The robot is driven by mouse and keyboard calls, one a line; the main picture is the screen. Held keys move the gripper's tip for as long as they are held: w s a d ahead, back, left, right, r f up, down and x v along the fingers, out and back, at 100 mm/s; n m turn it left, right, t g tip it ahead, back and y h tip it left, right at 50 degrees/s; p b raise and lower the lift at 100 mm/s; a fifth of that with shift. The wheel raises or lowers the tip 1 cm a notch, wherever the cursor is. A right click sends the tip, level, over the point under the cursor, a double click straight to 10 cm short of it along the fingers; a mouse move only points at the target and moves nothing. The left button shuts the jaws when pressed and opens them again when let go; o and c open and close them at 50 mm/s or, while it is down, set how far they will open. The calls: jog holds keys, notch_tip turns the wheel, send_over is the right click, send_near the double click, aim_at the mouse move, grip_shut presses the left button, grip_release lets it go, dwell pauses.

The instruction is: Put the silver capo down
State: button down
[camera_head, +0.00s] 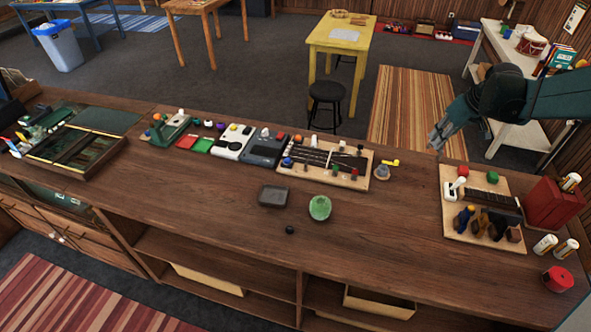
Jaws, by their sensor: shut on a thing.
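My gripper (438,137) hangs at the right, above the back edge of the wooden counter (380,235), fingers pointing down and left. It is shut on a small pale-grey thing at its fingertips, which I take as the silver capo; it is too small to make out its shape. It looks apart from the counter. Below and right of it is a light wooden board (450,206) with a fretboard piece and several small coloured parts. Left of it is a second board (297,173) with dark strips and small pegs.
A grey round piece (382,172) with a yellow top stands between the boards. A dark tray (273,195), a green bowl (320,208) and a black ball (290,230) lie mid-counter. A red box (553,203) stands far right. Bare counter lies between bowl and right board.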

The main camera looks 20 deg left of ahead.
jog(key=a+n+g+y, duration=0.2)
jog(key=a+n, duration=0.4)
jog(key=a, duration=3.4)
jog(key=s+a+n+g, duration=0.15)
jog(key=s+a, duration=0.35)
jog(key=a, duration=0.6)
jog(key=s+a+n, duration=0.2)
jog(key=s+a, duration=0.3)
jog(key=a, duration=0.5)
jog(key=s+a+n, duration=0.2)
jog(key=s+a, duration=0.4)
jog(key=a, duration=0.5)
notch_tip(320, 180, down, 7)
jog(key=shift+r, duration=0.15)
jog(key=shift+a, duration=0.1)
notch_tip(320, 180, down, 6)
jog(key=shift+w+f, duration=0.1)
jog(key=shift+f, duration=0.15)
